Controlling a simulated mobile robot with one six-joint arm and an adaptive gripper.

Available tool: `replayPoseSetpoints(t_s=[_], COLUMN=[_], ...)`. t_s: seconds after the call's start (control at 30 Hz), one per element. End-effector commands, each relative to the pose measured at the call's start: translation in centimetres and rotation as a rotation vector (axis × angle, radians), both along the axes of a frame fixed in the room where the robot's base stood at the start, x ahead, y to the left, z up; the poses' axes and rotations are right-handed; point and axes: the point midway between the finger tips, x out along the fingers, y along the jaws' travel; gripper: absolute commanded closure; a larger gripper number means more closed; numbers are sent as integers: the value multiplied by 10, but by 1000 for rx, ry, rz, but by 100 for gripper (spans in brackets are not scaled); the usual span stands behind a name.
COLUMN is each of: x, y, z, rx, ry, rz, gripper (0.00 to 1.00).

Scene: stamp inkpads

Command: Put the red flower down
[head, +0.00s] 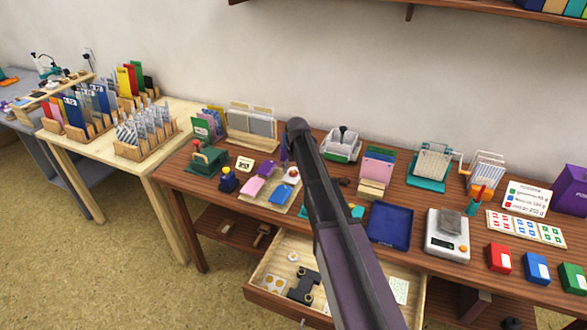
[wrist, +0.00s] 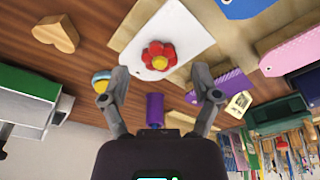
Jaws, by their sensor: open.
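The red flower (wrist: 158,56), with a yellow centre, lies on a white tag-shaped card (wrist: 178,30) in the wrist view. My gripper (wrist: 161,78) is open, its two fingers spread on either side of the flower's near side. Nothing is held between the fingertips, and I cannot tell how far they are above the card. In the head view the white card (head: 291,175) shows small with a reddish spot on it. My gripper is hidden behind my arm there.
A purple cylinder (wrist: 155,108) shows between my finger bases. A wooden heart (wrist: 57,36) lies to the left, and a pink tag (wrist: 292,52) to the right. In the head view, an open drawer (head: 262,293) juts out below the brown table.

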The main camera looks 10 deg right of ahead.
Motion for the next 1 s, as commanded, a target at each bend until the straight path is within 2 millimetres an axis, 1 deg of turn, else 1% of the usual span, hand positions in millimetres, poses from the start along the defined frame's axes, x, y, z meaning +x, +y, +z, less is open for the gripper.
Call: replayPoseSetpoints(t_s=[0.03,1.0], x=[-1,-13], y=[0,-2], z=[7,89], rx=[0,0], ry=[0,0], rz=[0,0], gripper=[20,20])
